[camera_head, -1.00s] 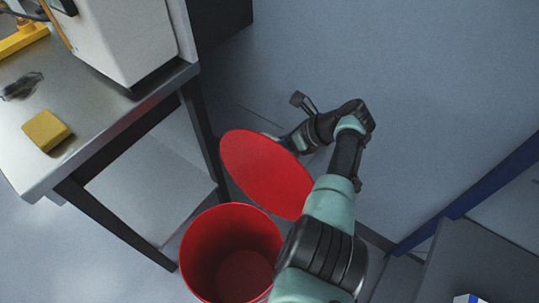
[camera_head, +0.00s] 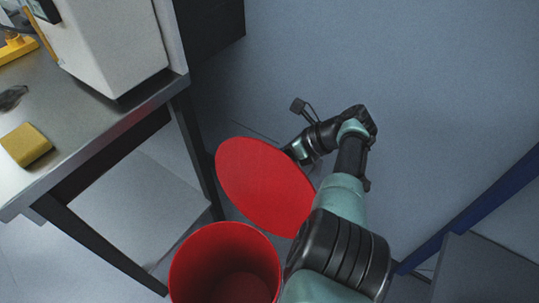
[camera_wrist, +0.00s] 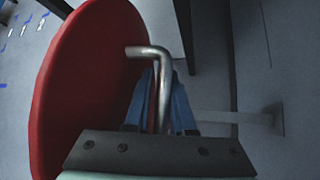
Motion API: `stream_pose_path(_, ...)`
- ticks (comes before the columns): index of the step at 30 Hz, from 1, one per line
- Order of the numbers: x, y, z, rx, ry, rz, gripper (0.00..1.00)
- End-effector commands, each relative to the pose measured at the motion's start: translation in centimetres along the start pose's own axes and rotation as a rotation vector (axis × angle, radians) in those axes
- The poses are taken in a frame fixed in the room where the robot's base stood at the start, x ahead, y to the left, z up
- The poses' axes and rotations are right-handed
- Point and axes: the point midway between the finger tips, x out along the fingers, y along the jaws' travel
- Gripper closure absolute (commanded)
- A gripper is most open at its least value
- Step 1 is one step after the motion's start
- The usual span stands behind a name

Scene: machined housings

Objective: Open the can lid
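The red can (camera_head: 180,270) stands on the floor at the bottom of the head view, with its top open and its dark red inside showing. Its red lid (camera_head: 262,185) stands steeply tilted up beside and behind the mouth. In the head view the fingers are hidden behind the lid.
A metal workbench (camera_head: 75,130) stands at left, with a white machine (camera_head: 105,45) and a yellow block (camera_head: 26,145) on it. Its dark leg is close to the lid and can. A blue beam (camera_head: 480,215) and a grey surface lie at right. Floor behind my arm is clear.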

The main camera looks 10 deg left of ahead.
Motion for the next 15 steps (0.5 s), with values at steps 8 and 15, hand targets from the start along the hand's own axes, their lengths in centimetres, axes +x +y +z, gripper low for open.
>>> stream_pose_path(8,-0.1,0.0,0.1,-0.002,-0.002,-0.002,0.71)
stream_pose_path(15,-3.3,0.0,0.4,-0.001,-0.003,-0.005,0.71)
